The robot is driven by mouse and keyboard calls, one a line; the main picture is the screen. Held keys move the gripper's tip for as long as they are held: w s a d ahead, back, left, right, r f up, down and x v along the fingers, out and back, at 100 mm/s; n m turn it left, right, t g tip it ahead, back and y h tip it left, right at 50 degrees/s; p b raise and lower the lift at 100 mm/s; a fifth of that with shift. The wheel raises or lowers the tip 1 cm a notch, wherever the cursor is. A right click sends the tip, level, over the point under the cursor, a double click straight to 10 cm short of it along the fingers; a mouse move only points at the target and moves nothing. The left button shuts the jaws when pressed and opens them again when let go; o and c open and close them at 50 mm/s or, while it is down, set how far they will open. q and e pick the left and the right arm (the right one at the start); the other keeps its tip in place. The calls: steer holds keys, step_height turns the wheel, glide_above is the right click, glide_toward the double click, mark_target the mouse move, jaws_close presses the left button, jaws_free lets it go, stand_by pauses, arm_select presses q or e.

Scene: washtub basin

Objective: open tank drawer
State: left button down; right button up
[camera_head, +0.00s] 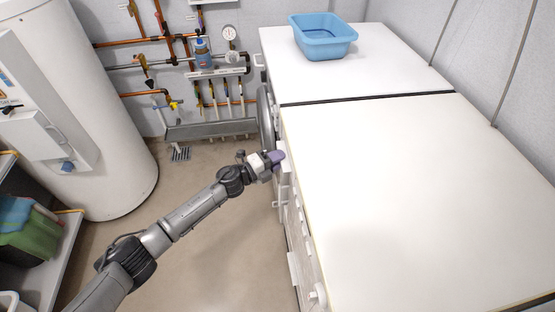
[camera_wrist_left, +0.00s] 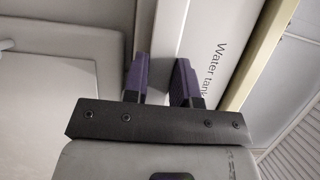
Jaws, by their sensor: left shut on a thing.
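The tank drawer (camera_wrist_left: 208,40) is a white panel printed "Water tank" in the left wrist view. It belongs to the front of the nearer white machine (camera_head: 400,190). My left gripper (camera_head: 278,157) is at the upper front of that machine, near its far end. In the left wrist view its two purple fingers (camera_wrist_left: 161,82) are on either side of a white edge of the drawer, shut on it. The exact grip and how far the drawer stands out are hard to tell. My right gripper is not in view.
A second white machine (camera_head: 390,60) stands beyond, with a blue basin (camera_head: 322,37) on top. A white boiler (camera_head: 75,110) stands at left, beside shelves with bins (camera_head: 30,232). Pipes and a gauge (camera_head: 229,33) line the back wall. Floor between is clear.

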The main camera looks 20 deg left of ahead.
arm_select(q)
steer(key=shift+a+f, duration=0.1)
steer(key=shift+f, duration=0.15)
steer(key=s+a+p, duration=0.1)
steer(key=s+a, duration=0.5)
steer(key=a, duration=0.6)
steer(key=s+a, duration=0.7)
steer(key=a, duration=0.5)
steer(key=shift+s+f+p, duration=0.2)
steer(key=shift+s+p, duration=0.1)
steer(key=shift+p, duration=0.05)
steer(key=shift+a, duration=0.1)
steer(key=c, duration=1.3)
jaws_free()
steer(key=o, duration=0.3)
steer(key=shift+r, duration=0.2)
